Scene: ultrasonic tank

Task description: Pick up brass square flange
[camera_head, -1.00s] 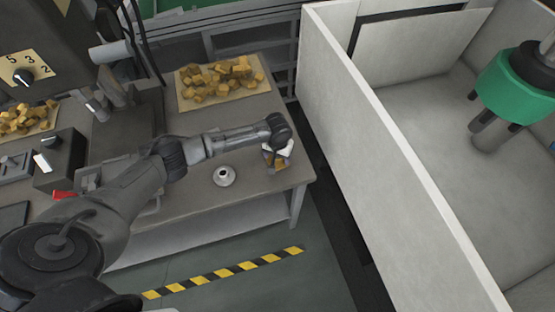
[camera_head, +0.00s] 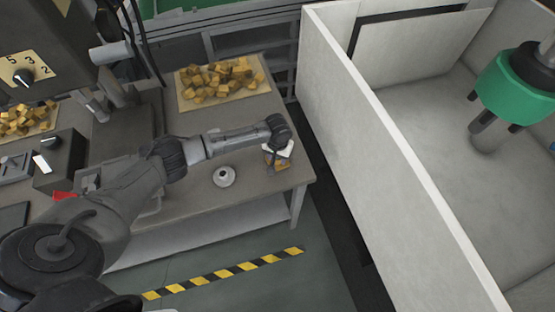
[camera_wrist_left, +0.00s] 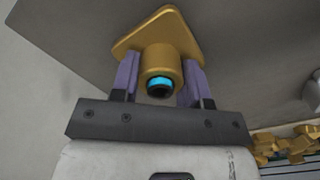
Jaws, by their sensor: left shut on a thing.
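The brass square flange (camera_wrist_left: 158,38) has a square plate and a round hub with a teal ring in its bore. My left gripper (camera_wrist_left: 160,70) is shut on its hub, with purple finger pads on both sides. In the head view the flange (camera_head: 278,163) shows small and partly hidden under the left wrist, over the right end of the workbench (camera_head: 200,205). I cannot tell from these views how far it is above the bench top. My right gripper is not in view.
A pale round flanged part (camera_head: 224,176) stands on the bench left of the gripper. A tray (camera_head: 185,104) of brass pieces lies behind. A tall white wall (camera_head: 400,150) rises to the right. A green and black device (camera_head: 508,88) is at far right.

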